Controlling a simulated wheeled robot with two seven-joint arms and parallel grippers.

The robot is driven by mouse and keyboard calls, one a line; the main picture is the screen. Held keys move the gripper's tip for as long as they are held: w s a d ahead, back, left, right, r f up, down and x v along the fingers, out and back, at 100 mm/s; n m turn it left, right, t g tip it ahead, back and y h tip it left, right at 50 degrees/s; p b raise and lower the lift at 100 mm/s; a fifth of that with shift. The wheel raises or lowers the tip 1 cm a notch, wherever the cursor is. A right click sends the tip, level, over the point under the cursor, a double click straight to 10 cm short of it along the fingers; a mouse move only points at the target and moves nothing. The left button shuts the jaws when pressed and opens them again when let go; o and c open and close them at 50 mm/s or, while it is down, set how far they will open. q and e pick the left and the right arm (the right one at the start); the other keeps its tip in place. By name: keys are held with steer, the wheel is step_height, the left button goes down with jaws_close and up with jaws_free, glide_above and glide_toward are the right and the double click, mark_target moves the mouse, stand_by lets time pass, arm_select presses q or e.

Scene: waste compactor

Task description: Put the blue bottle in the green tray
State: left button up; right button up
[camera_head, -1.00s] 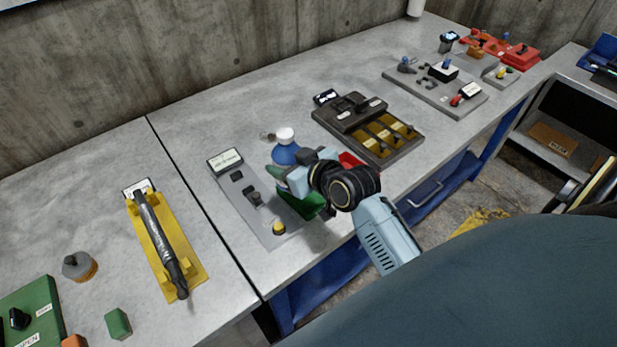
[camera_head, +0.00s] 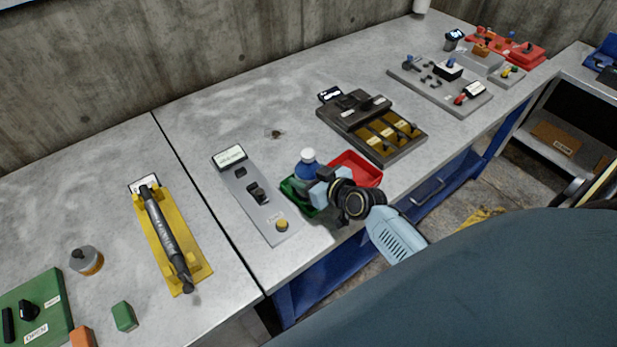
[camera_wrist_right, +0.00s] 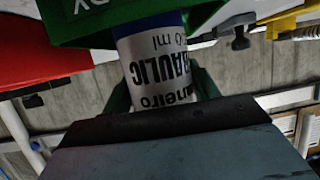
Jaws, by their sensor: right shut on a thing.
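The blue bottle (camera_head: 306,166) with a white cap stands upright at the green tray (camera_head: 290,192), over or inside it; I cannot tell whether its base touches the tray floor. My right gripper (camera_head: 314,190) is shut on the bottle from the front right and hides its lower part. In the right wrist view the bottle's white and blue label (camera_wrist_right: 155,62) shows between the fingers, close to the green tray wall (camera_wrist_right: 120,22). My left gripper is not in view.
A red tray (camera_head: 362,168) stands just right of the green one. A grey control panel (camera_head: 250,195) lies to the left, and a dark box with yellow compartments (camera_head: 375,125) behind right.

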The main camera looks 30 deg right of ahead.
steer(key=shift+f, duration=0.1)
steer(key=o, duration=1.1)
steer(key=shift+o, duration=0.2)
steer(key=shift+r, duration=0.2)
steer(key=v, duration=1.2)
steer(key=shift+f+p, duration=0.15)
steer(key=shift+p, duration=0.2)
